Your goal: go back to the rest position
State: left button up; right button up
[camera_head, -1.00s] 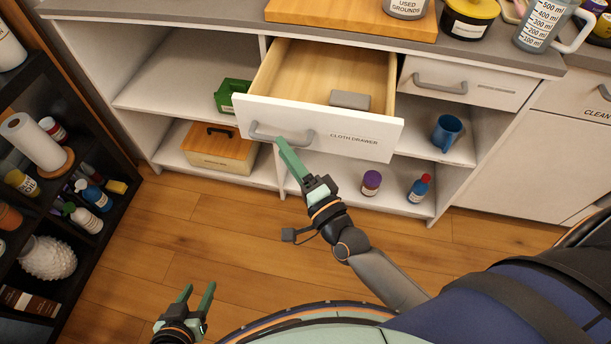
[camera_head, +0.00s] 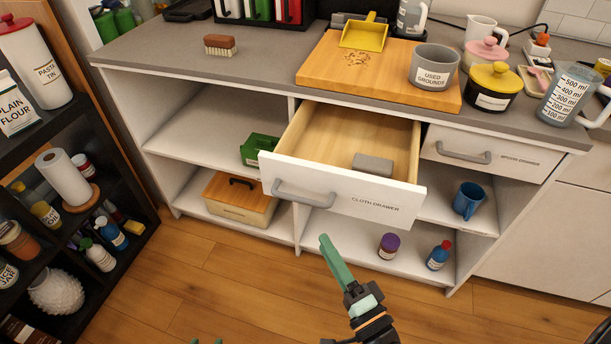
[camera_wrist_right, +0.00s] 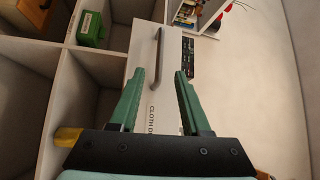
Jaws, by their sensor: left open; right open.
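My right gripper (camera_head: 328,241) is open and empty in the head view, in front of and below the cloth drawer (camera_head: 345,195). Its fingers are apart from the grey drawer handle (camera_head: 303,196). In the right wrist view, the two green fingers of the right gripper (camera_wrist_right: 160,77) are spread with nothing between them, and the drawer handle (camera_wrist_right: 158,55) shows beyond them. The drawer is pulled out, with a grey block (camera_head: 373,163) inside. My left gripper (camera_head: 207,341) shows only its fingertips at the bottom edge of the head view.
A dark shelf rack (camera_head: 120,205) with bottles stands at the left. The grey counter (camera_head: 190,55) carries a brush (camera_head: 220,45), a wooden board (camera_head: 330,75) and pots. Lower cubbies hold a wooden box (camera_head: 240,200), a blue mug (camera_head: 467,199) and small bottles. The floor (camera_head: 230,265) in front is clear.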

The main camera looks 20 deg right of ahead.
jog(key=shift+a, duration=0.1)
jog(key=s+f+n+g, duration=0.3)
jog(key=f+n+g, duration=0.2)
jog(key=f+n, duration=0.25)
jog(key=s+f+n+g, duration=0.2)
jog(key=f+n+g, duration=0.2)
jog(key=f+n, duration=0.35)
pick_arm(q)
jog(key=s+a+r+p, duration=0.1)
jog(key=a+r+p, duration=0.2)
jog(key=r+p, duration=0.7)
jog(key=p, duration=0.4)
jog(key=shift+s+a+r+n+y, duration=0.2)
jog(key=shift+s+r+n+y, duration=0.1)
jog(key=shift+s+r+y, duration=0.1)
pick_arm(e)
jog(key=s+d+r+n+h, duration=0.1)
jog(key=s+d+r, duration=0.1)
jog(key=r, duration=0.8)
jog(key=shift+s+d+g+h, duration=0.3)
jog(key=shift+s+d+g, duration=0.1)
jog(key=shift+d, duration=0.1)
pick_arm(q)
jog(key=shift+f, duration=0.15)
jog(key=shift+w+d, duration=0.1)
